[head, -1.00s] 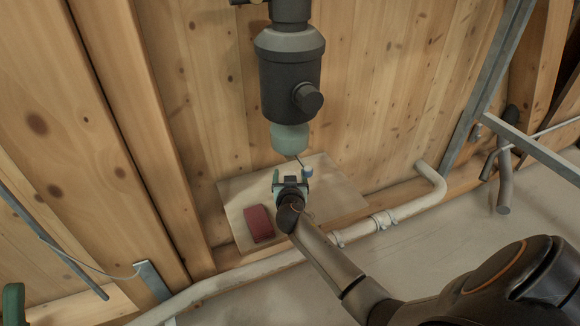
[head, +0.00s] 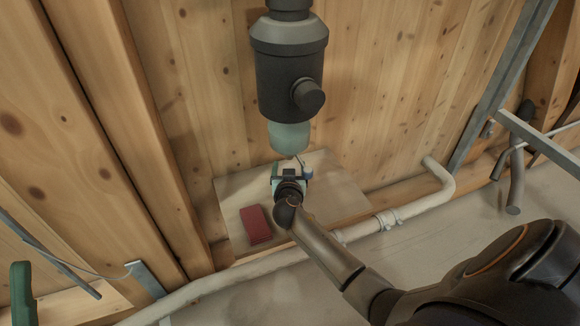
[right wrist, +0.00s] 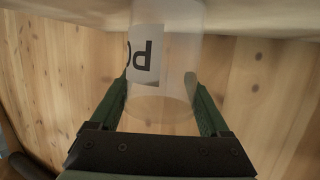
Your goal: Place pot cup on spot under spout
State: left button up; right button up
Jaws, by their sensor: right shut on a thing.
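My right gripper (head: 290,174) is over the wooden shelf, just below and in front of the spout. In the head view the cup is mostly hidden by my gripper and wrist. The spout (head: 289,136) is the pale green lower end of the black mixer (head: 290,75). The spot under it is hidden. A green finger of my left gripper (head: 21,293) shows at the lower left edge.
A dark red block (head: 256,224) lies on the wooden shelf (head: 342,195), left of my right gripper. A pale pipe (head: 425,203) runs along the shelf's front. A plank wall (head: 385,100) stands close behind. The shelf's right part is clear.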

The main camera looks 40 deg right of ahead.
jog(key=shift+f, duration=0.2)
jog(key=o, duration=1.3)
jog(key=shift+r, duration=0.1)
jog(key=shift+r, duration=0.3)
jog(key=p+v, duration=0.3)
jog(key=v, duration=0.9)
jog(key=s+a+r+n+t+y, duration=0.2)
jog(key=a+r+n+t+y, duration=0.5)
jog(key=a+r+n+y, duration=0.45)
jog(key=s+a+r+n+t+y, duration=0.1)
jog(key=s+a+r+n+y, duration=0.2)
jog(key=s+r+y, duration=0.3)
jog(key=s+a+r+n+t+y, duration=0.2)
jog(key=s+a+r+n+y, duration=0.2)
jog(key=r, duration=1.1)
jog(key=s+y, duration=0.2)
jog(key=s, duration=0.2)
jog(key=shift+s+r+n, duration=0.35)
jog(key=shift+s, duration=0.05)
